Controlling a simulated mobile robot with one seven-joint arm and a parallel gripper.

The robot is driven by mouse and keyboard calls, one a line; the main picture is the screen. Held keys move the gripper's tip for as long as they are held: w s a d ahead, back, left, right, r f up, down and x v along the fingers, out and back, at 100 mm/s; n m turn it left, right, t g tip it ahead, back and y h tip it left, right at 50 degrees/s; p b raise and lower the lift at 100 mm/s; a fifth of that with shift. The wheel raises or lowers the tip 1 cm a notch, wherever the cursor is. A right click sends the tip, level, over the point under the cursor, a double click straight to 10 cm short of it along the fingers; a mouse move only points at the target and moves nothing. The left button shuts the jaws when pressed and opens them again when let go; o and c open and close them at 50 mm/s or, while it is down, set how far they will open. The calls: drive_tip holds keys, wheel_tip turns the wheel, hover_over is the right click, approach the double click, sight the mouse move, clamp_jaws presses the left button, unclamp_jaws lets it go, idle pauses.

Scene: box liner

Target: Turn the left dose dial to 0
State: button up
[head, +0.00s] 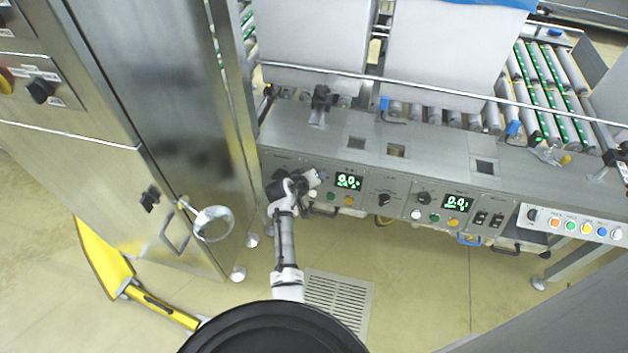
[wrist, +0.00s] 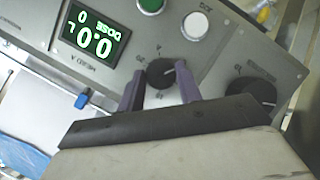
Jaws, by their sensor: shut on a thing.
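The left dose dial (wrist: 160,73) is a dark round knob on the grey panel, with small marks around it. In the wrist view it sits between my gripper's two purple fingers, and a light pointer line shows on its face. My gripper (head: 319,176) is shut on this dial, and in the head view it hides the dial from sight. The left display (head: 348,181), just right of my gripper, shows green digits that look like 0.0. The same display appears at the upper left in the wrist view (wrist: 90,42).
A second dial (head: 423,198) and a second display (head: 457,203) sit farther right on the panel. A green button (wrist: 150,5) and a white button (wrist: 195,25) are close to the dial. Another dark knob (wrist: 252,92) is at the right. A steel cabinet (head: 150,120) stands left.

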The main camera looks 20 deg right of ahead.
idle(0.5)
drive_tip(key=o, duration=1)
drive_tip(key=shift+a, duration=0.1)
drive_tip(key=b+v, duration=0.1)
drive_tip(key=v, duration=1.2)
drive_tip(key=shift+a+b, duration=0.3)
drive_tip(key=shift+s+r, duration=0.15)
drive_tip(key=shift+s, duration=0.1)
